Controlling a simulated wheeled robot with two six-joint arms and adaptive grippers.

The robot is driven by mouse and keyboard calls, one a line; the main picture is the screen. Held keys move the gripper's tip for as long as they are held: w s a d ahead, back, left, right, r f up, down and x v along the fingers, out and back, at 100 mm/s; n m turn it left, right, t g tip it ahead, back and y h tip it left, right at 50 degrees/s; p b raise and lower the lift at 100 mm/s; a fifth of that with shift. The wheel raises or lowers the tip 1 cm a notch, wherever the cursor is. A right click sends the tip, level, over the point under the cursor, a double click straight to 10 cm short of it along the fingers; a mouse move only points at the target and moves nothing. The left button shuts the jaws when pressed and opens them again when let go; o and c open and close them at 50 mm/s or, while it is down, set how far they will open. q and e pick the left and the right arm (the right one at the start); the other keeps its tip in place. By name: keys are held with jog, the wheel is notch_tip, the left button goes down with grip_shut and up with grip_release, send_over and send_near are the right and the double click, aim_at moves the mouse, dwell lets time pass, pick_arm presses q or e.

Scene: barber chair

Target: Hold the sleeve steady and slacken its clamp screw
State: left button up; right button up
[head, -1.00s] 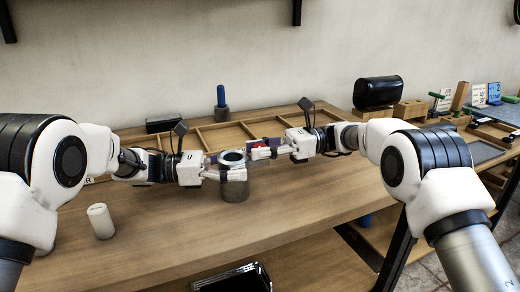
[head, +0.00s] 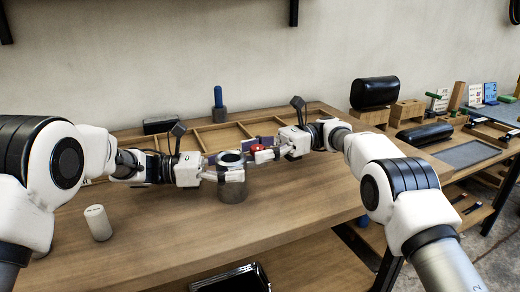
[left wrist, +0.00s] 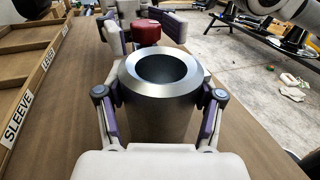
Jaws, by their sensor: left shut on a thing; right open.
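The sleeve is a grey metal cylinder (head: 233,189) with a bright bevelled rim and a round bore. It stands upright near the middle of the bench; it fills the centre of the left wrist view (left wrist: 160,112). My left gripper (head: 231,174) is shut on it, with a finger on either side (left wrist: 160,100). The clamp screw's red knob (head: 257,148) is on the sleeve's far right side; it also shows beyond the rim in the left wrist view (left wrist: 147,33). My right gripper (head: 266,155) is open at the knob. Whether its fingers touch the knob is unclear.
A wooden compartment tray (head: 197,139) lies along the back, with a SLEEVE label (left wrist: 16,118) on its edge. A white cylinder (head: 98,222) stands at front left. A blue-handled tool (head: 218,97) stands behind the tray.

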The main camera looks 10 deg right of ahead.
jog(key=shift+m+t+y, duration=0.3)
jog(key=shift+t, duration=0.3)
jog(key=shift+r+m+t, duration=0.1)
jog(key=shift+m+t, duration=0.2)
jog(key=shift+t, duration=0.2)
jog(key=m+t+y, duration=0.1)
jog(key=m+t, duration=0.1)
jog(key=t, duration=0.1)
jog(key=shift+t, duration=0.3)
jog(key=w+d+r+t+h, duration=0.2)
jog(key=d+h, duration=0.5)
jog(key=d, duration=0.7)
jog(key=w+d+r+n+t+h, duration=0.1)
jog(key=d+r+t+h, duration=0.1)
jog(key=d+h, duration=0.6)
jog(key=d+t, duration=0.1)
jog(key=d, duration=0.6)
jog(key=shift+w+d+n, duration=0.25)
jog(key=shift+w+n, duration=0.05)
jog(key=shift+w, duration=0.05)
jog(key=shift+r, duration=0.1)
